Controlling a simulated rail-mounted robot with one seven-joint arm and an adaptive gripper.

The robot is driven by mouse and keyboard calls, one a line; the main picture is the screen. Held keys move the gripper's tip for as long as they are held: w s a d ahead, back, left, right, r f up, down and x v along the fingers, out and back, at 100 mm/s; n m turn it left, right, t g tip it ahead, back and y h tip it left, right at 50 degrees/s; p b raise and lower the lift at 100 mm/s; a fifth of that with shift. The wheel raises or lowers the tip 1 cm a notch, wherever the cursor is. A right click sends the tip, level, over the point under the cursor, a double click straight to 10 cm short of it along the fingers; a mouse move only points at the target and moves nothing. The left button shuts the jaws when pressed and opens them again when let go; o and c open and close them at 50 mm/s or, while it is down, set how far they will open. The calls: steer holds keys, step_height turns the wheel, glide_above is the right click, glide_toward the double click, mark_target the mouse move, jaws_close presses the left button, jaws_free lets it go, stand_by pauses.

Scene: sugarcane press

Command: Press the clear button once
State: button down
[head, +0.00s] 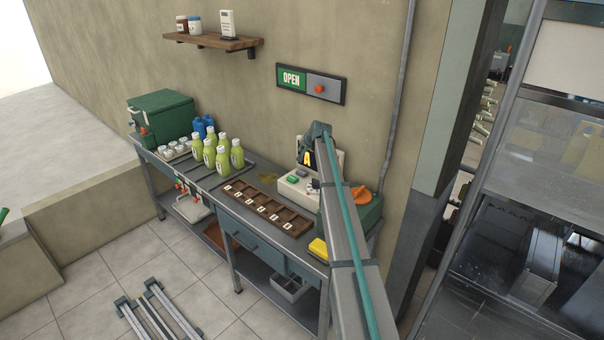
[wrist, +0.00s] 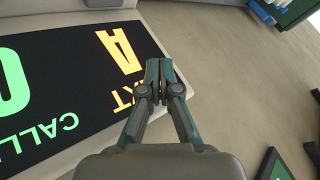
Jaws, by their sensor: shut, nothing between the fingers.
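A pale console (head: 297,191) stands on the bench, with a green button (head: 293,179) and smaller dark keys on its sloped face. I cannot read which key is the clear button. Its dark display (head: 306,160) shows a yellow "A". In the wrist view the display (wrist: 50,85) is upside down and close, with green "CALL" lettering and orange "XT" and "A". My gripper (wrist: 160,75) is shut and empty, in front of the display's edge. The keys are outside the wrist view. In the head view my arm covers part of the console, and my fingertips cannot be made out.
Green-yellow bottles (head: 222,159) and a compartmented brown tray (head: 268,207) stand left of the console. A green box with an orange knob (head: 361,194) and a yellow block (head: 318,248) are near my arm.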

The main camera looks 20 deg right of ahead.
mark_target(301, 170)
step_height(301, 170, down, 8)
steer(key=shift+r+b, duration=0.1)
steer(key=shift+b, duration=0.9)
steer(key=shift+f, duration=0.45)
steer(key=shift+f+b, duration=0.1)
steer(key=shift+b, duration=0.2)
steer(key=shift+f+b, duration=0.35)
steer(key=shift+f+b, duration=0.35)
steer(key=shift+f, duration=0.15)
stand_by(1.1)
stand_by(0.3)
steer(key=shift+r, duration=0.9)
steer(key=shift+r, duration=0.15)
steer(key=shift+r+p, duration=0.75)
steer(key=shift+r, duration=1.65)
